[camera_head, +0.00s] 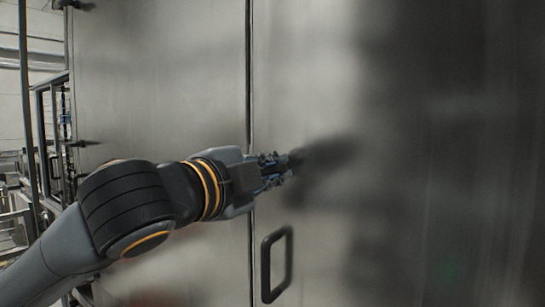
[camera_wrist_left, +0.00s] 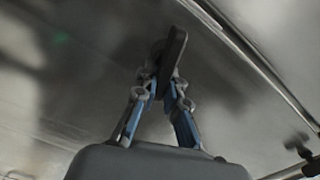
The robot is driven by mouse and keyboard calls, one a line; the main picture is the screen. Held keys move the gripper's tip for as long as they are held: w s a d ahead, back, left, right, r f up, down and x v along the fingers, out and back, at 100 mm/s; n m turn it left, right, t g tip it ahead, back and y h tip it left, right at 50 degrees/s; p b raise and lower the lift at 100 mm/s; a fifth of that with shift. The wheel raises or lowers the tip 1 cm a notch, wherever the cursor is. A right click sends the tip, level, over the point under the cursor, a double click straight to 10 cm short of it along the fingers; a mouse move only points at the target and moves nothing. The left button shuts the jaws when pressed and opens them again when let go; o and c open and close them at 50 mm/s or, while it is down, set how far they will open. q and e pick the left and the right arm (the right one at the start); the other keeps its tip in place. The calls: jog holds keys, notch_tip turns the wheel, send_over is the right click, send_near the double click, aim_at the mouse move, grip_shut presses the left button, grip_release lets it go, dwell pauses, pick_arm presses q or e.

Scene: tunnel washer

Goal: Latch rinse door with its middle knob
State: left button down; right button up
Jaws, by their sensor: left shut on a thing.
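The rinse door appears to be the large brushed-steel panel (camera_head: 400,220), with a narrow dark vertical seam at its left edge. It looks flush with the panel beside it. My left gripper (camera_head: 280,168) reaches across the seam from the left and is shut on the dark middle knob (camera_head: 296,158), which is mostly hidden by the fingers. In the left wrist view the knob (camera_wrist_left: 174,58) is a dark elongated lever between the blue-padded fingertips (camera_wrist_left: 160,88). Whether the latch is engaged cannot be told. My right gripper is not in view.
A black loop handle (camera_head: 267,268) sits on the door below the gripper. A flat steel panel (camera_head: 160,80) lies left of the seam, with dark fittings (camera_head: 85,143) at its left edge. Metal framework (camera_head: 28,100) stands at the far left.

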pick_arm(q)
jog(key=shift+f+m+p, duration=0.2)
jog(key=shift+m+p, duration=0.1)
jog(key=shift+m, duration=0.55)
jog(key=shift+f+m+p, duration=0.2)
jog(key=shift+m+p, duration=0.1)
jog(key=shift+m, duration=0.55)
jog(key=c, duration=1.4)
grip_release()
jog(key=shift+w, duration=0.15)
jog(key=shift+s+a+r, duration=0.1)
jog(key=shift+s+a, duration=0.15)
jog(key=shift+s, duration=0.2)
jog(key=v, duration=1.1)
